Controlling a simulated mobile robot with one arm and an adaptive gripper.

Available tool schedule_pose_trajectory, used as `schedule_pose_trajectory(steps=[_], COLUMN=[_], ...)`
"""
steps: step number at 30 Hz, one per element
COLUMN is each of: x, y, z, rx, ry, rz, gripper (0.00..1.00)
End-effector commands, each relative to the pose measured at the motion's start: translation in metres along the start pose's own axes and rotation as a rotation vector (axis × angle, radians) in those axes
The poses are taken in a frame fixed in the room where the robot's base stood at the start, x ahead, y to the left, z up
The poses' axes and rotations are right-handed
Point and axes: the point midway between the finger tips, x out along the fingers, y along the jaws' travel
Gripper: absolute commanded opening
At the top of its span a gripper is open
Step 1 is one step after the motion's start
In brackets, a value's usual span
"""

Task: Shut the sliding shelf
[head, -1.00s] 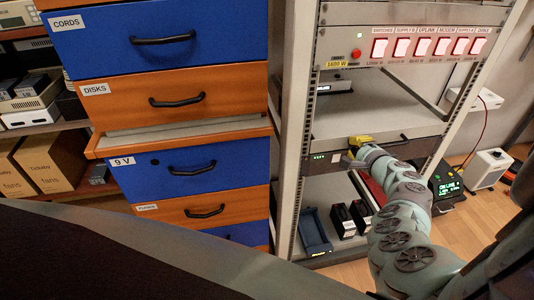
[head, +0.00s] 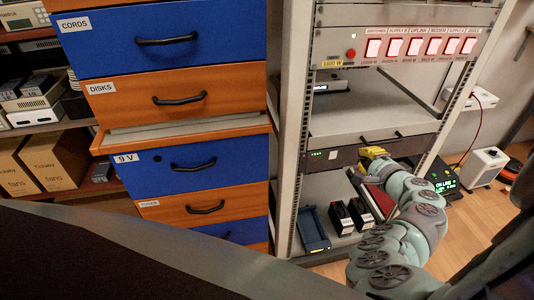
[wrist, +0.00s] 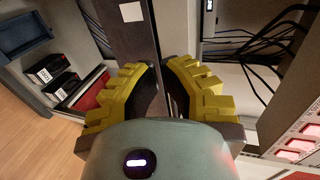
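The sliding shelf (head: 365,120) is a flat grey surface in the open rack, with a dark front panel (head: 345,157) and a black bar handle (head: 381,137). How far it stands out of the rack is hard to tell. My gripper (head: 374,153) has yellow ridged fingers and is at the front panel, just below the handle. In the wrist view my gripper (wrist: 162,72) has its fingers apart with a narrow gap and nothing clearly held. The dark panel with a white label (wrist: 132,11) runs up beyond the fingertips. Any contact with it is hidden.
A lit switch panel (head: 420,46) is above the shelf. A blue tray (head: 313,229) and black boxes (head: 341,217) are on the rack's bottom. A drawer cabinet (head: 190,90) stands left. A black device (head: 442,178) and white box (head: 483,167) stand right.

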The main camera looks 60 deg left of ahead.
Motion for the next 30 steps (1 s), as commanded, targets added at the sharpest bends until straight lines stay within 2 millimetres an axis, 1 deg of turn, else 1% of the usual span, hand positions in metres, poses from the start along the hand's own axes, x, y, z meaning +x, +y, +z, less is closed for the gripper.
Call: schedule_pose_trajectory(steps=[9,15,19,26,29,30], x=[-0.035,-0.053,-0.058,-0.060,-0.064,-0.067], y=[0.001,0.001,0.001,0.001,0.002,0.003], z=[0.000,-0.001,-0.001,-0.001,-0.011,-0.019], rx=[-0.001,0.001,0.001,0.000,-0.003,-0.006], ry=[0.003,0.003,0.005,0.007,0.055,0.097], rz=[0.003,0.002,0.002,0.005,0.028,0.047], gripper=[0.00,0.00,0.00,0.00,0.00,0.00])
